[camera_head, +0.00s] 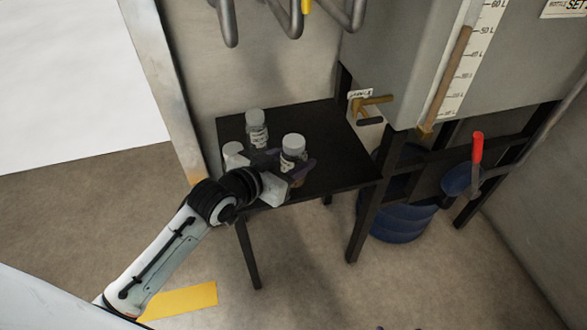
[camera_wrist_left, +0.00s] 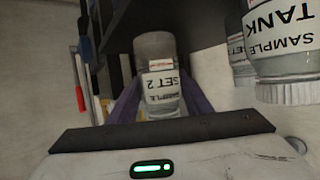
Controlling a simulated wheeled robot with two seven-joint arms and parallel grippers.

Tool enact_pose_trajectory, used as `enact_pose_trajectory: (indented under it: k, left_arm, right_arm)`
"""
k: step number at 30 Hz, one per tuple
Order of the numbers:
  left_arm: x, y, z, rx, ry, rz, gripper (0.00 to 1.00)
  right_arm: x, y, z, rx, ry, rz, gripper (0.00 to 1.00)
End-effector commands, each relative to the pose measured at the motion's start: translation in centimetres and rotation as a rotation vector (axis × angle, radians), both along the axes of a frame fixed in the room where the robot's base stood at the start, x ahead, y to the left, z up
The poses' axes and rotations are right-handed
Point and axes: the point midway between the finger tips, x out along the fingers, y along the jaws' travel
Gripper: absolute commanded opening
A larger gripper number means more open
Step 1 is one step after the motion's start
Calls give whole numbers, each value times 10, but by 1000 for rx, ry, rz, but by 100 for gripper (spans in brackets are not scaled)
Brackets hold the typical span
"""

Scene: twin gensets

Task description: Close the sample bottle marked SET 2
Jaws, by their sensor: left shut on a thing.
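The SET 2 sample bottle (camera_wrist_left: 160,85) is clear with a white label, and its label faces me in the left wrist view. In the head view this bottle (camera_head: 293,153) has a grey cap on top and stands at the front of the black table (camera_head: 335,150). I cannot tell whether the cap is tight. My left gripper (camera_head: 286,163) is shut on the bottle's body, its purple fingers on either side. The fingers partly hide the bottle. My right gripper is not in view.
A second capped bottle (camera_head: 257,130) stands behind, and a third pale cap (camera_head: 234,150) shows close to my left wrist. A TANK bottle (camera_wrist_left: 285,45) is near in the wrist view. A brass tap (camera_head: 372,104) juts out at the table's right; the table's right part is clear.

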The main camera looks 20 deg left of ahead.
Motion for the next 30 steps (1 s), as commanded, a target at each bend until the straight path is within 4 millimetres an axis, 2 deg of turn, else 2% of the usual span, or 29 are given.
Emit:
enact_pose_trajectory:
  k: [3,6,18,19,21,30]
  left_arm:
    - [0,0,-21,0,3,0,0]
    - [0,0,-32,-1,1,0,0]
    - [0,0,-36,0,1,0,0]
    - [0,0,-36,1,3,0,50]
    - [0,0,-35,1,2,0,62]
    - [0,0,-35,1,2,0,64]
  right_arm:
    - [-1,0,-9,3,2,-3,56]
    - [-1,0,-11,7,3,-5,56]
    - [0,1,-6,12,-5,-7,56]
    - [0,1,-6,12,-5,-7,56]
    - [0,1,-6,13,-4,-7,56]
    - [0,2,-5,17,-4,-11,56]
